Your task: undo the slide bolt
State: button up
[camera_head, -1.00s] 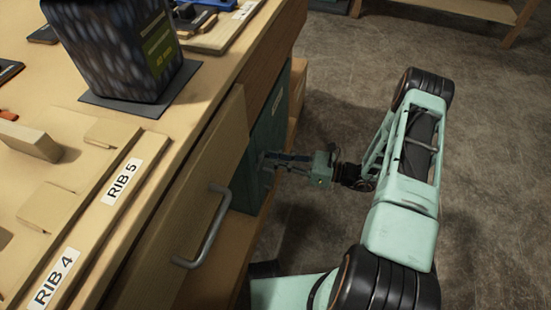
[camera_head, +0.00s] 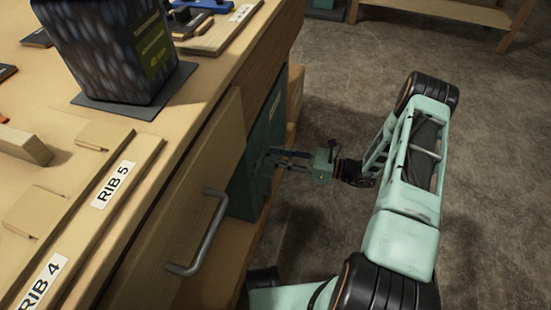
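My gripper (camera_head: 290,160) reaches in from the right to the front of a green cabinet or box (camera_head: 265,140) set under the workbench. Its fingers lie close against that green face. The slide bolt is not clearly visible; the fingers and the bench edge hide that spot. I cannot tell whether the fingers are closed on anything.
A wooden drawer front (camera_head: 185,200) with a metal bar handle (camera_head: 203,237) is left of my gripper. The bench top (camera_head: 100,120) carries a dark patterned container (camera_head: 115,50), wooden blocks and labelled boards. The floor (camera_head: 350,60) at right is open.

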jog(key=shift+o, duration=0.7)
jog(key=shift+s, duration=0.1)
jog(key=v, duration=1.2)
jog(key=shift+r, duration=0.15)
